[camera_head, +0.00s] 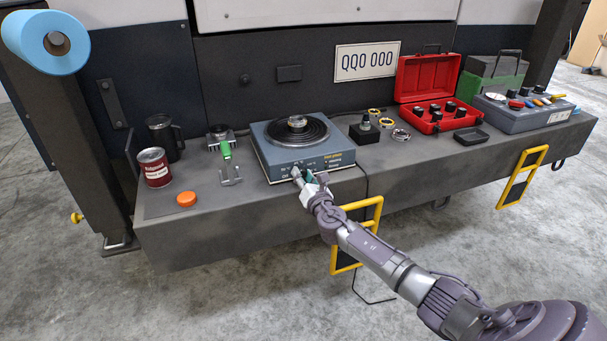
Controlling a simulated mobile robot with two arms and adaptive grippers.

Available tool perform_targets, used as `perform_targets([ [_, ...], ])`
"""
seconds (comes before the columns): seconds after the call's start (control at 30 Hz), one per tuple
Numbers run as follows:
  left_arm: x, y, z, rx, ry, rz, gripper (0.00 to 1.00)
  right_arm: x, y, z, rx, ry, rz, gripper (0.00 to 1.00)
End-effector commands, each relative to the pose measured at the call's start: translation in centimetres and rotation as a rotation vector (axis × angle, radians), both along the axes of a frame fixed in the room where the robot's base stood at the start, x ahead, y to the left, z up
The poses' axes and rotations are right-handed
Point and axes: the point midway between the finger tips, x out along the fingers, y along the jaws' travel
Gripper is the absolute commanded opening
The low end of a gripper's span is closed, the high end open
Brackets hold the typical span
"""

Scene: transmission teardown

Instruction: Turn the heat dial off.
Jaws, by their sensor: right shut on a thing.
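A blue-grey hot plate (311,161) stands on the grey bench, with a round dark heating top and a metal part (297,122) resting in its middle. The heat dial is on the front face, at the left part of the panel, and is mostly hidden by my right gripper (299,176). My right gripper reaches in from the lower right and is shut on the dial. The dial's pointer setting cannot be made out. My left gripper is not in view.
A yellow handle (368,222) juts from the bench front.

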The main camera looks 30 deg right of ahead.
Motion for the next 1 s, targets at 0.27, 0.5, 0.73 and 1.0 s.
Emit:
perform_targets([
  [0.27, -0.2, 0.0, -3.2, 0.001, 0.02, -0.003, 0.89, 0.0, 0.1, 0.0, -0.233, 0.059, 0.003, 0.0],
  [0.5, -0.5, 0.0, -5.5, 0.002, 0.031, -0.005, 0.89, 0.0, 0.2, -0.1, -0.373, 0.094, 0.004, 0.0],
  [0.73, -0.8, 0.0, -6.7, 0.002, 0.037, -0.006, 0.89, 0.0, 0.2, -0.2, -0.449, 0.112, 0.004, 0.0],
  [1.0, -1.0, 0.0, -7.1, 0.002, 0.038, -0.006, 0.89, 0.0, 0.2, -0.3, -0.473, 0.119, 0.004, 0.0],
])
